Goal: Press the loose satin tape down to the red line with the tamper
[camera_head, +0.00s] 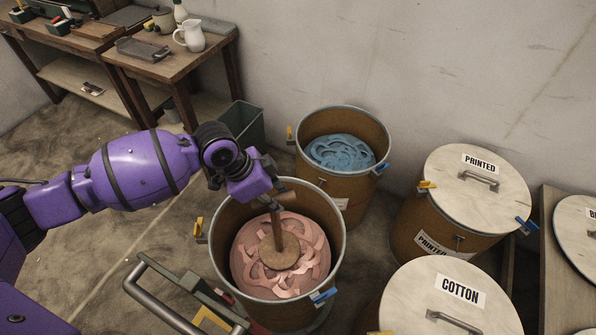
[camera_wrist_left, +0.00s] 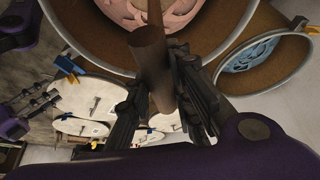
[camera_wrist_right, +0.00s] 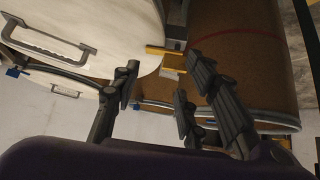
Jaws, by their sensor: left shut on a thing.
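The loose satin tape (camera_head: 310,269) is pink and lies in coils inside an open brown drum (camera_head: 221,268). The tamper (camera_head: 280,254) has a round brown disc that sits over the middle of the tape; contact beneath it cannot be told. My left gripper (camera_head: 264,200) is shut on the tamper's handle, which also shows between its fingers in the left wrist view (camera_wrist_left: 151,72). My right gripper (camera_wrist_right: 157,98) is open, fingers apart and empty, close to a yellow clip (camera_wrist_right: 172,62). A thin red line (camera_wrist_right: 226,28) runs across a brown drum wall in the right wrist view.
A second open drum (camera_head: 345,122) with blue tape (camera_head: 340,152) stands just behind. Lidded drums labelled PRINTED (camera_head: 478,190) and COTTON (camera_head: 445,308) stand to the right. Clips (camera_head: 199,228) stick out from the rims. Wooden tables (camera_head: 172,72) stand along the back left.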

